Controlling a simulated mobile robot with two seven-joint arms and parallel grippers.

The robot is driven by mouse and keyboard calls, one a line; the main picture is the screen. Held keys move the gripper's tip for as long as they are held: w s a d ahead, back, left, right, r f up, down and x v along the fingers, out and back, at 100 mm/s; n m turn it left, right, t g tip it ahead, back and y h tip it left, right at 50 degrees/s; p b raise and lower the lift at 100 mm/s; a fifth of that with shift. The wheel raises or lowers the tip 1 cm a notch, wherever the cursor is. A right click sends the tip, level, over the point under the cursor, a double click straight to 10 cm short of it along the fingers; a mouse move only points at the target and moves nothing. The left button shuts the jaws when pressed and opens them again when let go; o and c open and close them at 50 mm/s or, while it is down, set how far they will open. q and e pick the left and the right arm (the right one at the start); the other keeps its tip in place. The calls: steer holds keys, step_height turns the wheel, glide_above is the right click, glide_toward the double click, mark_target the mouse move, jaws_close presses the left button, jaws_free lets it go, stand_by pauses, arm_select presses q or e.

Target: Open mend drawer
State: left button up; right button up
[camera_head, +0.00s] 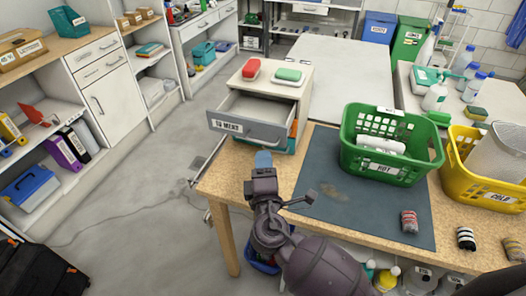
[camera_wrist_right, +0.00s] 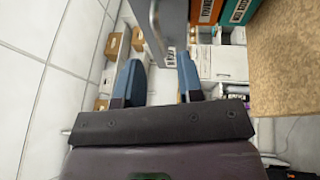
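The mend drawer (camera_head: 272,131) is a grey drawer with a "TO MEND" label, in a small cabinet (camera_head: 302,92) on the wooden table. It is pulled out, and its inside looks empty from above. My right gripper (camera_head: 263,161), with blue fingers, is just in front of and below the drawer front. In the right wrist view my right gripper (camera_wrist_right: 160,82) has its two fingers wide apart. A grey metal bar, likely the drawer handle (camera_wrist_right: 156,32), shows beyond and between the fingertips; I cannot tell if they touch it. My left gripper is not in view.
A red item (camera_head: 251,68) and a green item (camera_head: 289,75) lie on the cabinet top. A green basket (camera_head: 392,172) and a yellow basket (camera_head: 490,187) stand to the right. Several striped rolls lie near the table's front edge.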

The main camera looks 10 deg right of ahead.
steer(key=v, duration=0.6)
steer(key=shift+b, duration=0.3)
steer(key=s+d+f+m+g+y, duration=0.1)
steer(key=s+d+f+m+g, duration=0.2)
steer(key=f, duration=0.4)
steer(key=s+d+f+m+g+y, duration=0.1)
steer(key=s+d+f+m+g, duration=0.15)
steer(key=d+f, duration=0.35)
steer(key=s+d+f+m+g+y, duration=0.1)
steer(key=s+d+f+m+g, duration=0.1)
steer(key=s+d+f+m, duration=0.5)
steer(key=s+f+m, duration=0.1)
steer(key=s+m, duration=0.2)
steer(key=shift+s+d+g+y, duration=0.2)
steer(key=shift+d+g+y, duration=0.1)
steer(key=shift+d+g, duration=0.05)
steer(key=shift+f, duration=0.1)
